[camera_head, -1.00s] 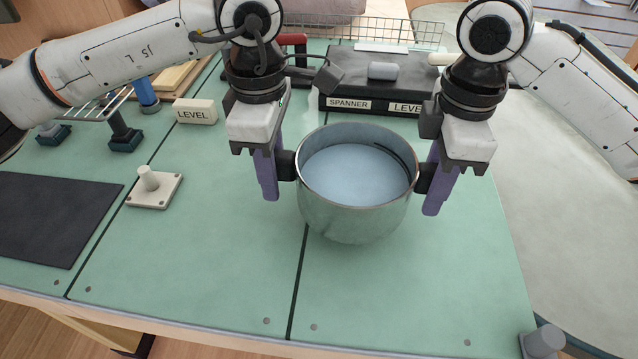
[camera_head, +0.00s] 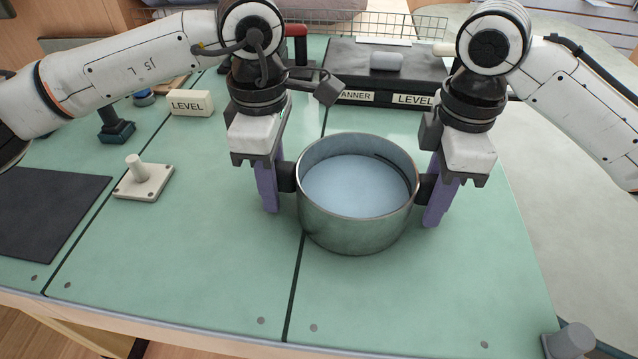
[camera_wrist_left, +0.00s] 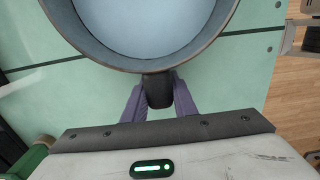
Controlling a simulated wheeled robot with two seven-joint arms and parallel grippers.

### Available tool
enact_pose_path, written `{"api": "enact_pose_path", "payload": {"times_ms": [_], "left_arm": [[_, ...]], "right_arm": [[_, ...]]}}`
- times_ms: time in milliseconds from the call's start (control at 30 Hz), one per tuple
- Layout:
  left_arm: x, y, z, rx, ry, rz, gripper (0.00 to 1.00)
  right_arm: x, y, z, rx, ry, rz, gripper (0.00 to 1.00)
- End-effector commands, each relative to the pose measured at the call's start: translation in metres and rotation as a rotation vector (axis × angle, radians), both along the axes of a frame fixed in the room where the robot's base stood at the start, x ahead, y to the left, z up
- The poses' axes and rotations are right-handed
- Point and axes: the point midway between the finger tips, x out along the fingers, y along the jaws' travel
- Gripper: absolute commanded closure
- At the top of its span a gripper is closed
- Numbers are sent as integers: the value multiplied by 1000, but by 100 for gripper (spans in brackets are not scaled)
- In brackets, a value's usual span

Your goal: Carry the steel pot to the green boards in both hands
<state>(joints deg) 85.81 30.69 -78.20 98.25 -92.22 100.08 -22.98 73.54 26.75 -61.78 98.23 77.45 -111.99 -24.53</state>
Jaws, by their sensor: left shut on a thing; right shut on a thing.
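The steel pot (camera_head: 350,225) is upright between my two grippers, over the green boards (camera_head: 180,260). Its inside is pale blue-grey with a dark curved mark near the far right wall. My left gripper (camera_head: 270,187) is shut on the pot's left black handle, and my right gripper (camera_head: 432,195) is shut on the right handle. In the left wrist view the purple fingers of my left gripper (camera_wrist_left: 158,97) close around the handle below the pot's rim (camera_wrist_left: 140,62). I cannot tell whether the pot's base touches the boards.
A dark rack with SPANNER and LEVEL labels (camera_head: 412,100) stands behind the pot. A block labelled LEVEL (camera_head: 190,103), a pale plate with a peg (camera_head: 143,182) and a dark mat (camera_head: 45,215) lie to the left. The boards in front of the pot are clear.

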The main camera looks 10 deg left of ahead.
Motion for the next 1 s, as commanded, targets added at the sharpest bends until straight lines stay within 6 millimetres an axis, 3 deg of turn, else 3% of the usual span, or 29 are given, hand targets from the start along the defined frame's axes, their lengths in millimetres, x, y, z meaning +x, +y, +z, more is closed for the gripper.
{"api": "enact_pose_path", "payload": {"times_ms": [33, 133, 533, 1000], "left_arm": [[0, -2, -4, -6, -1, -3, 73], [0, -2, -1, -4, 0, -3, 57], [1, -1, 6, -2, -3, 0, 56], [0, -1, 96, -3, -4, -2, 56]], "right_arm": [[0, 2, -4, 6, -2, 2, 73], [0, 2, -1, 4, -1, 2, 57], [0, 0, -1, 1, 0, 0, 56], [0, 0, -1, 0, 0, 0, 56]]}}
